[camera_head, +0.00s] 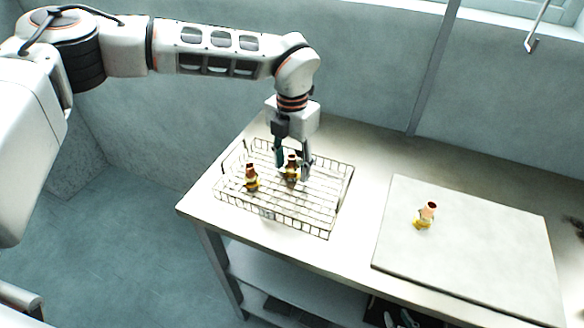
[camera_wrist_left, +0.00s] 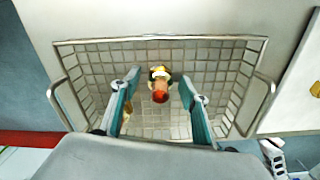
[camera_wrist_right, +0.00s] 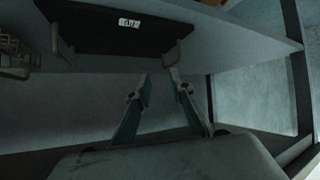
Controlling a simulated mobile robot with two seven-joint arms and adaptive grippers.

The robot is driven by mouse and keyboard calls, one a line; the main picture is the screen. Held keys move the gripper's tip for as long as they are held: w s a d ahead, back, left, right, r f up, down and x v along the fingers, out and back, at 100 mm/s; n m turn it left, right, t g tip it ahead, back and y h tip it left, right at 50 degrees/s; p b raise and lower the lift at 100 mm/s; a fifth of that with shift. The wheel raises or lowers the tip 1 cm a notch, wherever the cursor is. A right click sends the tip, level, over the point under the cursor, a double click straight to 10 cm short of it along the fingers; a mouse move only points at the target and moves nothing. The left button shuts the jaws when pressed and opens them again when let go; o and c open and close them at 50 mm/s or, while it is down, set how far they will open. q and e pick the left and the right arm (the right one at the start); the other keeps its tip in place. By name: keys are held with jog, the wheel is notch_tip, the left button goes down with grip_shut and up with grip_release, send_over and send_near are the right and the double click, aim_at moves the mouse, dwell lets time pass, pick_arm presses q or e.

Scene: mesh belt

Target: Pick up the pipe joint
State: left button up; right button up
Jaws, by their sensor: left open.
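Two pipe joints with yellow bodies and reddish ends stand in a wire basket (camera_head: 325,228). One pipe joint (camera_head: 251,178) is at the basket's left. The other pipe joint (camera_head: 291,168) is near its middle, just below my left gripper (camera_head: 292,174). In the left wrist view this pipe joint (camera_wrist_left: 159,84) lies between and ahead of the open fingers of my left gripper (camera_wrist_left: 160,84), apart from them. A third pipe joint (camera_head: 426,215) is on a pale board to the right. My right gripper (camera_wrist_right: 160,78) shows only in its wrist view, with its fingers apart and nothing between them.
The pale board (camera_head: 480,255) lies on the table (camera_head: 365,170) right of the basket. The basket's wire walls stand around the two joints. A lower shelf (camera_head: 275,280) is under the tabletop. The right wrist view shows a dark panel (camera_wrist_right: 100,30) beyond the right gripper.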

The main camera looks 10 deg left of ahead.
aim_at(292, 156)
pick_arm(q)
grip_shut()
jog(key=shift+r, duration=0.1)
notch_tip(292, 156, up, 20)
dwell(0.6)
